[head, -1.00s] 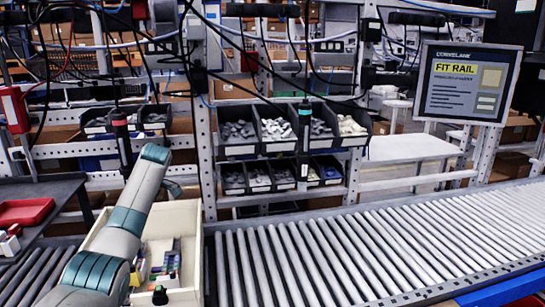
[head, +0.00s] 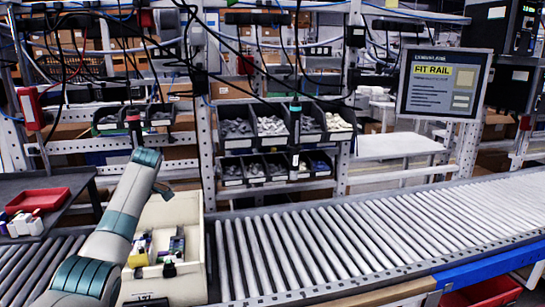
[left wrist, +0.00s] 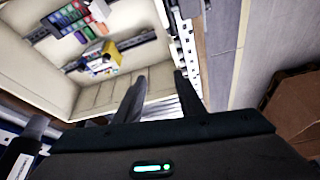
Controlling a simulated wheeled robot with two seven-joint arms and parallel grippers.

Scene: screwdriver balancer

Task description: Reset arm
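My left arm comes in from the lower left of the head view. My left gripper (head: 163,191) is small and partly hidden there, above the cream crate (head: 199,225). In the left wrist view its two dark fingers (left wrist: 157,90) stand apart with nothing between them, and the crate (left wrist: 35,80) lies beyond them. A hanging screwdriver with a red band (head: 134,128) is behind the left arm. Another with a green band (head: 295,120) hangs before the parts bins. My right gripper is not in view.
Several small coloured boxes (head: 170,248) lie in the crate. An empty roller conveyor (head: 340,240) runs to its right. A red tray (head: 38,200) sits on a dark table at left. A sign (head: 443,84) reads "FIT RAIL". Cables hang overhead.

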